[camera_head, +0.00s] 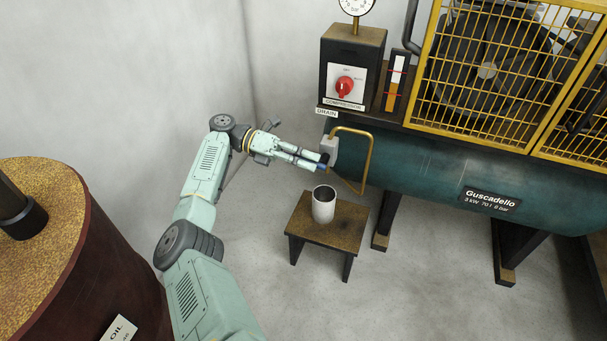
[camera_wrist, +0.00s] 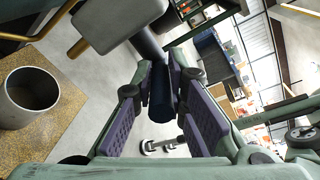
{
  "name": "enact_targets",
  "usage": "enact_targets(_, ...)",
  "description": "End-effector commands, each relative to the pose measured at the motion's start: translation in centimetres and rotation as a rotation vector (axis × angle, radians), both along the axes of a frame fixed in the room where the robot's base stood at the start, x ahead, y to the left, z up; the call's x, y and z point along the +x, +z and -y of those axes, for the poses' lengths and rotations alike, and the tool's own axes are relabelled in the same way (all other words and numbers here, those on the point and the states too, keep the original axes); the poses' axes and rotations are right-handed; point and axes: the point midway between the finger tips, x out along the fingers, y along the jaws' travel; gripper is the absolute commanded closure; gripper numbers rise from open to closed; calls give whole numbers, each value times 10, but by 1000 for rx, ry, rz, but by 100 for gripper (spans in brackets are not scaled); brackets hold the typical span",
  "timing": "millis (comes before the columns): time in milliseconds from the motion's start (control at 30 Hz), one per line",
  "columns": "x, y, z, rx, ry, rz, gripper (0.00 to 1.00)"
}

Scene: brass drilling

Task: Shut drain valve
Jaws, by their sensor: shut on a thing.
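The drain valve (camera_head: 331,147) is a pale grey block at the left end of the green tank, under a DRAIN label. In the wrist view the grey valve block (camera_wrist: 118,18) is at the top, with a dark lever running from it. The lever's dark blue grip (camera_wrist: 161,96) lies between my fingers; a bit of blue (camera_head: 322,167) shows at my fingertips in the head view. My gripper (camera_head: 317,161) reaches in from the left and is shut on the lever. It also shows in the wrist view (camera_wrist: 163,80). The lever's far end is partly hidden.
A red-knobbed compressor switch box (camera_head: 345,82) stands above. A barrel (camera_head: 85,240) is at left. Floor around the stool is clear.

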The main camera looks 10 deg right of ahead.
Motion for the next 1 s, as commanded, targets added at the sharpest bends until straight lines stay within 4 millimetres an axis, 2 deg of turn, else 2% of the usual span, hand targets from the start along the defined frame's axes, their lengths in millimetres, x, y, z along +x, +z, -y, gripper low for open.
enact_targets(33, -1, -10, 0, -23, -4, -16, 100)
enact_targets(400, -2, -8, 0, -121, -6, -85, 100)
enact_targets(867, -2, -6, 0, -130, -7, -91, 100)
enact_targets(900, -3, -6, 1, -130, -7, -91, 86)
enact_targets(1000, -3, -6, 0, -130, -7, -90, 79)
